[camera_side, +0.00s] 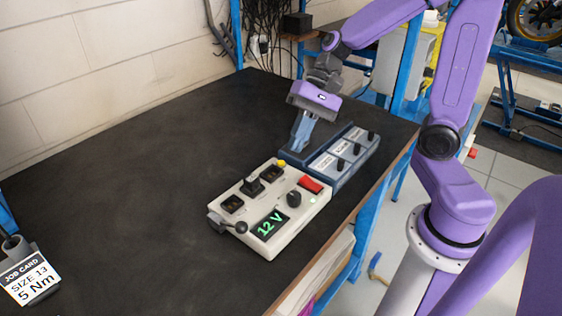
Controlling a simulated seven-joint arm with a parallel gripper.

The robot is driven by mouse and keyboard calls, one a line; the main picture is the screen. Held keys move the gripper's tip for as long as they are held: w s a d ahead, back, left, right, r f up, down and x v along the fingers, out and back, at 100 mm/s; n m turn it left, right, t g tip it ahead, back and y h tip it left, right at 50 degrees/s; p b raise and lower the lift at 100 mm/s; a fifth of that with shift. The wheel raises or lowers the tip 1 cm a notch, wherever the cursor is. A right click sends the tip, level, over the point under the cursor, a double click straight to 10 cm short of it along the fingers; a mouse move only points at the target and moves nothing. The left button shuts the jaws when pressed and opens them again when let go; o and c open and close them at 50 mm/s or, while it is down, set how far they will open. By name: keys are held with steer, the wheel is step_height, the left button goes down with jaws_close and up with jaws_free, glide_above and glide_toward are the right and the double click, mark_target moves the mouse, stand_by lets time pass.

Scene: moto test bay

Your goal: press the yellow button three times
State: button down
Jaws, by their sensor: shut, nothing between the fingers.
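The yellow button (281,163) is a small round knob at the far corner of a cream control box (259,231) on the dark bench. My gripper (299,148) is shut and empty, pointing down. In the picture it is just above and to the right of the yellow button. Its fingertips appear apart from the button, though the exact gap in depth cannot be told. The fingertips overlap the near end of the blue box behind.
The cream box also carries a red switch (310,184), a black knob (294,198), a lever (240,227) and a display (269,224) reading 12 V. A blue box (337,181) with several black levers stands beside it. A job card (30,279) is at lower left. The bench's left side is clear.

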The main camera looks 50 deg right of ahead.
steer(key=w+d+r+m+t+y, duration=0.1)
steer(key=w+d+m+t, duration=0.2)
steer(key=w+d+m, duration=0.1)
steer(key=w+m, duration=0.1)
steer(key=w, duration=0.1)
steer(key=shift+w+r+m, duration=0.15)
steer(key=shift+w+m, duration=0.15)
steer(key=shift+w, duration=0.05)
glide_toward(275, 165)
steer(key=shift+w+a+r+x, duration=0.1)
steer(key=shift+x, duration=0.7)
steer(key=shift+w+a+r+x, duration=0.1)
steer(key=shift+x, duration=0.75)
steer(key=shift+a+r+x, duration=0.1)
steer(key=shift+r+x, duration=0.05)
steer(key=shift+x, duration=0.65)
steer(key=shift+f, duration=0.4)
steer(key=shift+f, duration=0.45)
stand_by(1.0)
steer(key=shift+r, duration=0.85)
